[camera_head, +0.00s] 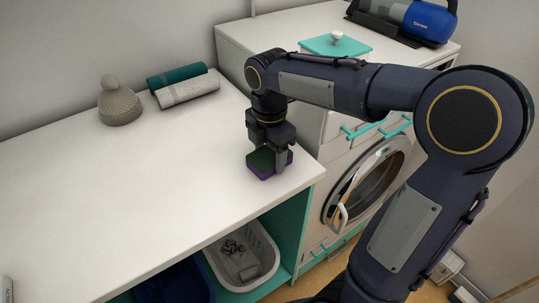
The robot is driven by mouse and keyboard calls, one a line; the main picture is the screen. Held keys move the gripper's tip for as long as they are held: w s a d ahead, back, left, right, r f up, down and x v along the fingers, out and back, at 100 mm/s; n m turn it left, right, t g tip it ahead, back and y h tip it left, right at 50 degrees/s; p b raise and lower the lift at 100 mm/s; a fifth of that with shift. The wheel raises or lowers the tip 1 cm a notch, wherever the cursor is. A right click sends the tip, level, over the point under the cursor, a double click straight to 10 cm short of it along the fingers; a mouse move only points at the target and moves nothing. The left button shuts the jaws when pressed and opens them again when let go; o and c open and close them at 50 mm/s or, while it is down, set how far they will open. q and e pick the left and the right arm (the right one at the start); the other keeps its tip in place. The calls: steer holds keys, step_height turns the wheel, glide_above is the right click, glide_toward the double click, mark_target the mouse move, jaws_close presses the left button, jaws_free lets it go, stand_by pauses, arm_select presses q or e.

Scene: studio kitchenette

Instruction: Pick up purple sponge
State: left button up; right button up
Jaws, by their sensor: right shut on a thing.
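The purple sponge (262,173) has a dark green top and purple sides. It is at the right end of the white counter, near the front corner. My right gripper (268,158) points down over it and is shut on it, with a finger at its right side. The gripper hides part of the sponge's top and right side. I cannot tell whether the sponge still touches the counter. My left gripper is not in view.
A washing machine (370,180) stands to the right. A white basket (245,262) sits on the shelf below. The counter's middle is clear.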

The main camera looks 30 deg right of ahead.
mark_target(270, 156)
steer(key=shift+r, duration=0.6)
steer(key=r, duration=0.2)
steer(key=shift+s+r+p, duration=0.2)
steer(key=shift+r+p, duration=0.1)
steer(key=s+a+r, duration=0.1)
steer(key=s+r, duration=0.8)
steer(key=s, duration=0.4)
steer(key=shift+s+a, duration=0.25)
